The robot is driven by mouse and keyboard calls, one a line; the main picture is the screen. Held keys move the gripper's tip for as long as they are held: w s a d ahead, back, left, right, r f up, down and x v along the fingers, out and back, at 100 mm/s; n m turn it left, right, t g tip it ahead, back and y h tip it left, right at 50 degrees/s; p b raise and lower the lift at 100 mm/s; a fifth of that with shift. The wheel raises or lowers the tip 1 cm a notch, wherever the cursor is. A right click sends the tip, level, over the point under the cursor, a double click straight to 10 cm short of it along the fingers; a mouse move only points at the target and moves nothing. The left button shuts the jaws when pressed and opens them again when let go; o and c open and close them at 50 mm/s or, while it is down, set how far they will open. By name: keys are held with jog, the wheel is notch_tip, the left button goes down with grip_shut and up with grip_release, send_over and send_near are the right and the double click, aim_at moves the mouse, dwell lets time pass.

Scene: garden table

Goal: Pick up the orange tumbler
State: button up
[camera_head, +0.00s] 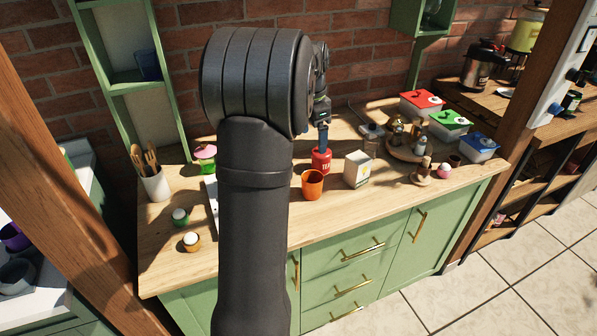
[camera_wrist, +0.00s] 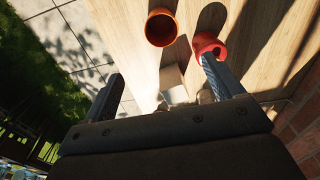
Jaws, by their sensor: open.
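The orange tumbler (camera_head: 312,184) stands upright on the wooden counter, near its front edge, just right of my arm in the head view. In the wrist view the tumbler (camera_wrist: 161,28) is seen from above, with its open mouth showing, beyond the fingertips. My gripper (camera_wrist: 162,68) is open, and nothing is held between its fingers. In the head view my gripper (camera_head: 322,120) is partly hidden behind my arm, above the red tea tin (camera_head: 321,162).
A white box (camera_head: 358,169) stands right of the tumbler. Egg cups (camera_head: 191,241) and a utensil pot (camera_head: 157,185) are left. Wooden trays with jars (camera_head: 408,150) and lidded containers (camera_head: 449,124) are right. The counter's front right (camera_head: 400,196) is clear.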

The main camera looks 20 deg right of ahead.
jog(key=s+a+f+n+t+h, duration=0.2)
jog(key=s+a+n+t+h, duration=0.3)
jog(key=a, duration=0.3)
jog(key=n+g, duration=0.1)
send_near(312, 177)
jog(key=shift+s+d+f, duration=0.25)
jog(key=shift+s+f, duration=0.1)
jog(key=shift+f, duration=0.4)
jog(key=shift+s+d+x, duration=0.1)
jog(key=shift+x, duration=1.2)
jog(key=shift+s+d+x, duration=0.1)
jog(key=shift+d+x, duration=0.05)
jog(key=shift+x, duration=1.2)
jog(key=c, duration=1.1)
jog(key=shift+o, duration=0.2)
jog(key=shift+r, duration=0.15)
